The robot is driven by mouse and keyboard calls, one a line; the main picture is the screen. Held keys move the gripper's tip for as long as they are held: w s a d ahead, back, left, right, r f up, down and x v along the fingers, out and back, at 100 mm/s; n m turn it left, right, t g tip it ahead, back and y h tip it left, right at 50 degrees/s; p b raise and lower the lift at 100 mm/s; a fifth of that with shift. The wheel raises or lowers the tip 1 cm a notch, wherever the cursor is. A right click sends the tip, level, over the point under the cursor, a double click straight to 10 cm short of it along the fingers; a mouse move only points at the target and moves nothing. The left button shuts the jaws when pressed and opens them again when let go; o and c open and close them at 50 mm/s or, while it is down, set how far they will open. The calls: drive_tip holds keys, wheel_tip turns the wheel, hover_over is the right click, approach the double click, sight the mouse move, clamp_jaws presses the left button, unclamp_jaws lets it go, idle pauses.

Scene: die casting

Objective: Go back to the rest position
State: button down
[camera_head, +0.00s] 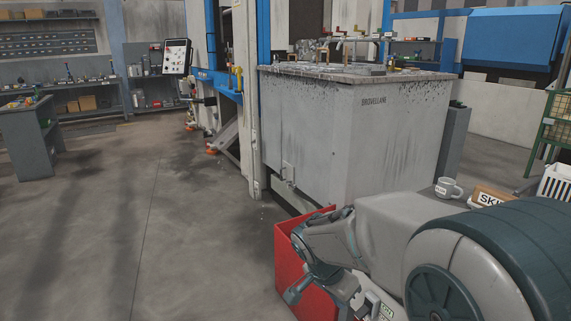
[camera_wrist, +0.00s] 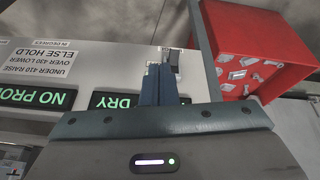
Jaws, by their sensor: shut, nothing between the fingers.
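My gripper (camera_wrist: 160,70) shows in the wrist view with its two dark blue fingers together and nothing between them. The fingers lie in front of a light grey panel (camera_wrist: 120,65), close to a small dark grey part (camera_wrist: 171,56) at the panel's edge. I cannot tell whether they touch it. The panel carries printed text and two green displays, one reading "DRY" (camera_wrist: 113,100). In the head view my arm reaches down at the lower right, and its fingers are not clear there.
A red bin (camera_wrist: 262,35) with several small pale pieces stands beside the panel; it also shows in the head view (camera_head: 288,262). A large grey furnace block (camera_head: 300,130) stands behind my arm. A mug (camera_head: 447,188) is at right. The floor (camera_head: 130,230) at left is clear.

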drive_tip(key=s+d+r+n+y+p, duration=0.1)
drive_tip(key=s+r+n+p, duration=0.2)
drive_tip(key=s+r+p, duration=0.2)
drive_tip(key=s+d+r+n+y+p, duration=0.1)
drive_tip(key=s+r+n+p, duration=0.2)
drive_tip(key=r, duration=0.8)
drive_tip(key=s+d+r+n+y+p, duration=0.1)
drive_tip(key=s+r+n+p, duration=0.2)
drive_tip(key=s+r+p, duration=0.4)
drive_tip(key=r+p, duration=0.1)
drive_tip(key=p, duration=0.2)
drive_tip(key=shift+s+n+t+y, duration=0.2)
drive_tip(key=shift+n+t+y, duration=0.1)
